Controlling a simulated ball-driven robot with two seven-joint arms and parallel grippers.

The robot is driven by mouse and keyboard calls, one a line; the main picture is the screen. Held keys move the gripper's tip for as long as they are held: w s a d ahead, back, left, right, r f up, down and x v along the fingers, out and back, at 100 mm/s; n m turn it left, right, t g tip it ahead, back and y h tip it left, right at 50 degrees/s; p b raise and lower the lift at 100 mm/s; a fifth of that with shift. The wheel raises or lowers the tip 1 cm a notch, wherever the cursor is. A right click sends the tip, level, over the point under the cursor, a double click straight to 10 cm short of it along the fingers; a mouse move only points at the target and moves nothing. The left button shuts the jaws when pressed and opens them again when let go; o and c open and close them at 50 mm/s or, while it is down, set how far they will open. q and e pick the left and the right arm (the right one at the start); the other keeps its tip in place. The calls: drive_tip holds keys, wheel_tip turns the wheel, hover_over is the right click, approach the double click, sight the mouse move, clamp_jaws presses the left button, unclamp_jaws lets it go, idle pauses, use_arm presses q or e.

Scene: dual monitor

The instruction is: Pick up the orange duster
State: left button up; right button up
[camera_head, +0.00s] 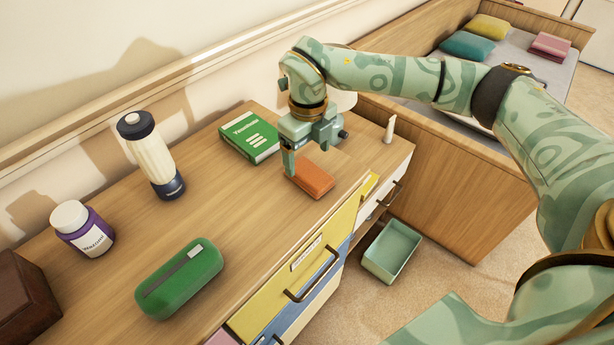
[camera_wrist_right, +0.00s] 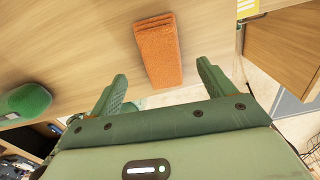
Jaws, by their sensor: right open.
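The orange duster (camera_head: 313,180) is a small block lying flat on the wooden dresser top, near its front edge. My right gripper (camera_head: 302,160) is just above and behind it in the head view, fingers pointing down. In the right wrist view the duster (camera_wrist_right: 159,50) lies beyond the fingertips, roughly centred between them. The right gripper's two fingers (camera_wrist_right: 162,82) are spread apart with nothing between them. Part of the duster's far end is hidden behind the gripper in the head view. My left gripper is not in view.
On the dresser (camera_head: 215,235) stand a green book (camera_head: 249,137), a cream bottle (camera_head: 152,158), a purple jar (camera_head: 83,230) and a green case (camera_head: 180,278). A small white tube (camera_head: 389,130) stands at the right end. A green bin (camera_head: 392,251) sits on the floor. The dresser's middle is clear.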

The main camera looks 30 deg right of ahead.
sight(309, 171)
wheel_tip(309, 171, down, 6)
drive_tip(key=shift+d+r+b, duration=0.1)
drive_tip(key=shift+b, duration=1.1)
drive_tip(key=shift+r, duration=0.1)
drive_tip(key=c, duration=1.1)
